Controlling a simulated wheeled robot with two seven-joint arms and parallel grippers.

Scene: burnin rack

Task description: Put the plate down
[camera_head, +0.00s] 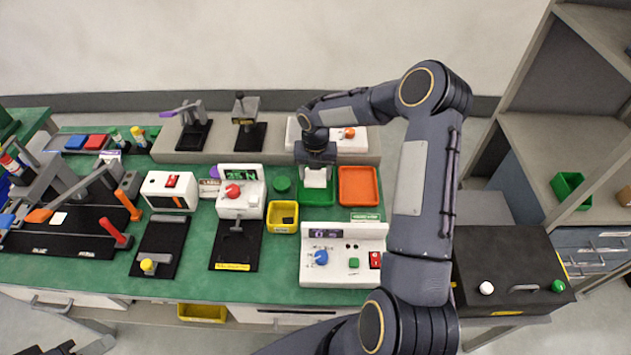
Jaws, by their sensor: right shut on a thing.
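My right gripper (316,168) points down over the green tray (318,199) near the back of the bench. It is shut on a small white piece (316,178), which I take to be the plate. The piece is at or just above the tray; I cannot tell whether it touches the tray floor. The gripper hides its upper part and the fingertips are hard to make out. A dark and grey part at the bottom left edge (75,349) may be my left gripper; its jaws cannot be made out.
An orange tray (358,186) is right beside the green one, and a yellow bin (283,217) is to its left. A white control box (342,263) stands in front. A raised grey shelf (270,148) runs behind. Several fixtures fill the left bench.

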